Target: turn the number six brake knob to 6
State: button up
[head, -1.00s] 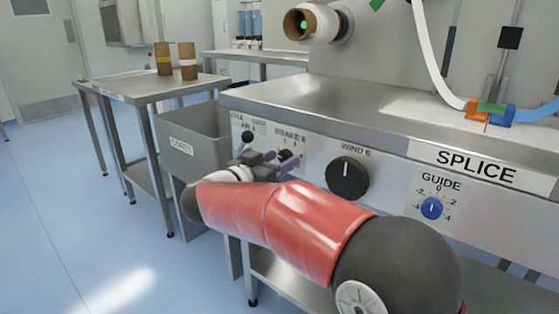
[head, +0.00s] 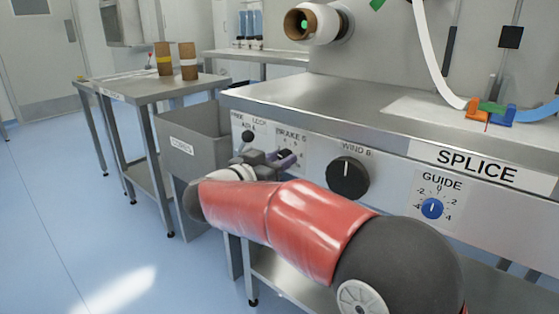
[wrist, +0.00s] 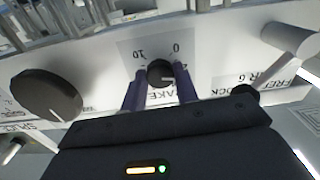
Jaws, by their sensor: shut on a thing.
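The BRAKE 6 knob (wrist: 160,73) is small, round and dark, on a white dial plate on the front panel. The wrist view shows it upside down, with 10 at left and 0 at right above it. A light mark on the knob points to the right in that view; the number beside it is too small and partly covered to read. My gripper (wrist: 161,90) is shut on the knob, one purple finger on each side. In the head view my gripper (head: 284,161) is at the BRAKE 6 label (head: 291,135) and mostly hides the knob.
The large black WIND 6 knob (head: 346,178) is right of my gripper. A small black air lever knob (head: 248,137) is close on the left. The blue GUIDE knob (head: 432,208) is farther right. A grey bin (head: 185,150) stands left of the panel.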

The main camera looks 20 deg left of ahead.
jog(key=m+b, duration=1.1)
jog(key=m, duration=0.9)
jog(key=shift+m, duration=0.3)
jog(key=shift+m+b, duration=0.3)
jog(key=o, duration=1)
jog(key=v, duration=0.8)
jog(key=shift+p, duration=0.35)
